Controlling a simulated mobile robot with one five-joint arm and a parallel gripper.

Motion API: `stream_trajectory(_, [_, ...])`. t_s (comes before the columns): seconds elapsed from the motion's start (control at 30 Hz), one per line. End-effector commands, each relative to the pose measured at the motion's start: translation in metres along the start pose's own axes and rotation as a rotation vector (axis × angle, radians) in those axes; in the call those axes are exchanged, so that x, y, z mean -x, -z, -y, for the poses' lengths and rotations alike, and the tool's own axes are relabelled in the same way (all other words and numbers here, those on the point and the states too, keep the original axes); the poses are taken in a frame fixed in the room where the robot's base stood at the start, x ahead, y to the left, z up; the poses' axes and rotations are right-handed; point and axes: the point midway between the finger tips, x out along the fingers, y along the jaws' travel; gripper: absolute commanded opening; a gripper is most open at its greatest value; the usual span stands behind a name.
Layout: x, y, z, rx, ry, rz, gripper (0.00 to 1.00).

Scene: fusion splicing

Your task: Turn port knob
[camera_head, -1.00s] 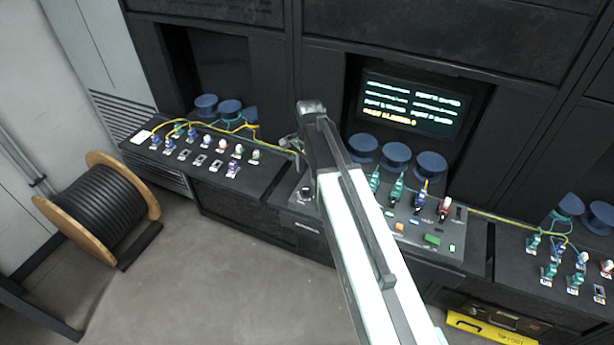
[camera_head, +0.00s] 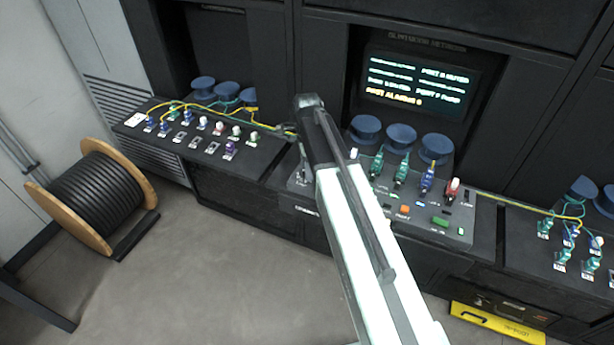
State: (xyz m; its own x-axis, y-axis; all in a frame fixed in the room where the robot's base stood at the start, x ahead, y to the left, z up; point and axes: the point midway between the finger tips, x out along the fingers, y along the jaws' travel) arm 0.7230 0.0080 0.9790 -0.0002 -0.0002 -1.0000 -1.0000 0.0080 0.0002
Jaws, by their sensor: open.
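The middle console (camera_head: 468,232) carries a row of coloured plugs, small buttons and a dark knob (camera_head: 302,177) at its left end. The knob is small and dim, just left of my arm, and its setting cannot be read. My arm reaches up across the console from the lower right. My gripper (camera_head: 287,131) shows only in part at the arm's far end, near the gap between the left and middle consoles. It is open, with nothing seen in it. The arm hides the fingers' full outline and part of the console.
A lit screen (camera_head: 417,85) stands behind the middle console. The left console (camera_head: 262,163) and right console (camera_head: 525,250) hold more plugs and yellow cables. The grey floor between is clear.

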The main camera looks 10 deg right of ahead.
Motion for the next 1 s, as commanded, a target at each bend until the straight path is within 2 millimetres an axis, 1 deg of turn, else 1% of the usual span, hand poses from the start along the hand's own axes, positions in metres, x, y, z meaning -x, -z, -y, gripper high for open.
stream_trajectory(0.03, [-0.0071,0.0001,0.0,0.0,0.0,0.0,0.53])
stream_trajectory(0.27, [-0.0043,0.0001,0.0,0.0,0.0,0.0,0.53])
stream_trajectory(0.37, [-0.0043,0.0001,0.0,0.0,0.0,0.0,0.28])
stream_trajectory(0.4, [-0.0043,0.0001,0.0,0.0,0.0,0.0,0.17])
stream_trajectory(0.47, [-0.0043,0.0001,0.0,0.0,0.0,0.0,0.0])
stream_trajectory(0.77, [-0.0043,0.0001,0.0,0.025,0.0,0.0,0.0])
stream_trajectory(1.0, [-0.0044,0.0002,0.0001,0.144,0.0,0.0,0.0])
